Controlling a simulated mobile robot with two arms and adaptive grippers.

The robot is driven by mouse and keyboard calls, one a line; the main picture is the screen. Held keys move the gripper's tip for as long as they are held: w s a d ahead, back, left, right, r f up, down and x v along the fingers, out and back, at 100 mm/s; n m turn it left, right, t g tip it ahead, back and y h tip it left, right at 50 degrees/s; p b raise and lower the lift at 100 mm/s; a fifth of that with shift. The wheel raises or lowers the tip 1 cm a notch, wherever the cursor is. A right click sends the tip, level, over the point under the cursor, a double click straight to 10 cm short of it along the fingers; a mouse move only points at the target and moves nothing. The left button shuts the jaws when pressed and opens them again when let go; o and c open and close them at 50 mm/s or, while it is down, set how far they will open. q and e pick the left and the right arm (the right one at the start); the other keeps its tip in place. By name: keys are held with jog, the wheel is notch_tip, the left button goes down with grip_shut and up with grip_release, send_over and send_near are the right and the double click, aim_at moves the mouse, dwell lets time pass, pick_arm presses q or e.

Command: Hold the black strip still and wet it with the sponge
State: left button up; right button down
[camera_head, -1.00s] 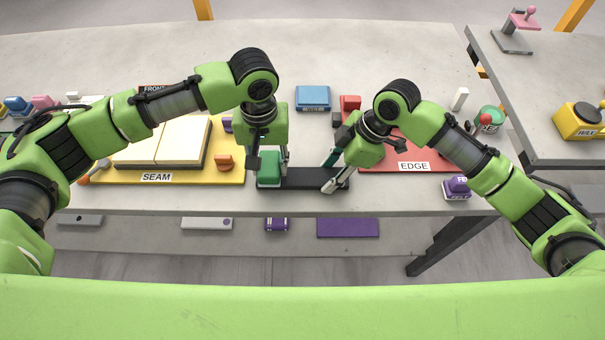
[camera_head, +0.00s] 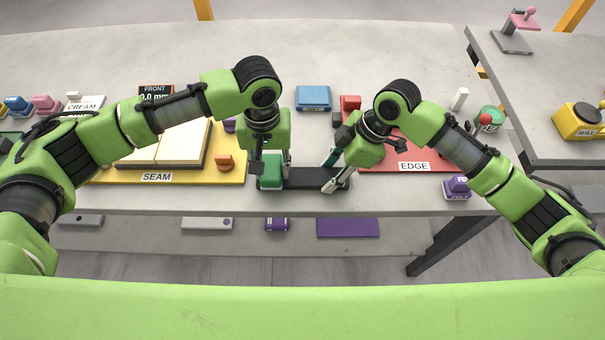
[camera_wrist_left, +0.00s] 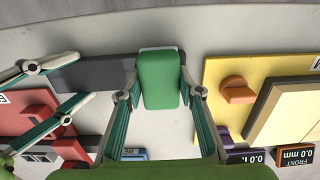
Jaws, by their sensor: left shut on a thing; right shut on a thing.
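The black strip (camera_head: 303,178) lies flat along the front of the stone slab; it also shows in the left wrist view (camera_wrist_left: 92,73). My left gripper (camera_head: 272,163) is shut on the green sponge block (camera_head: 270,172), at the strip's left end. In the left wrist view, the sponge (camera_wrist_left: 160,82) sits between both fingers of this gripper (camera_wrist_left: 161,92), with a pale edge on its far side. Whether it touches the strip cannot be told. My right gripper (camera_head: 332,172) is shut on the strip near its right end.
A yellow SEAM board (camera_head: 200,177) lies left of the sponge, and a red EDGE board (camera_head: 400,159) right of my right gripper. A blue WET block (camera_head: 313,97) stands behind the strip. The slab's front edge is close in front.

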aim_at(293, 177)
pick_arm(q)
jog(key=shift+s+d+f, duration=0.15)
jog(key=shift+d, duration=2.25)
jog(key=shift+a+r, duration=0.2)
jog(key=shift+a, duration=2.45)
jog(key=shift+d+f, duration=0.2)
jog(key=shift+d, duration=2.45)
notch_tip(293, 177, up, 9)
jog(key=shift+r, duration=0.1)
jog(key=shift+o, duration=1.3)
jog(key=shift+a, duration=0.1)
jog(key=c, duration=0.5)
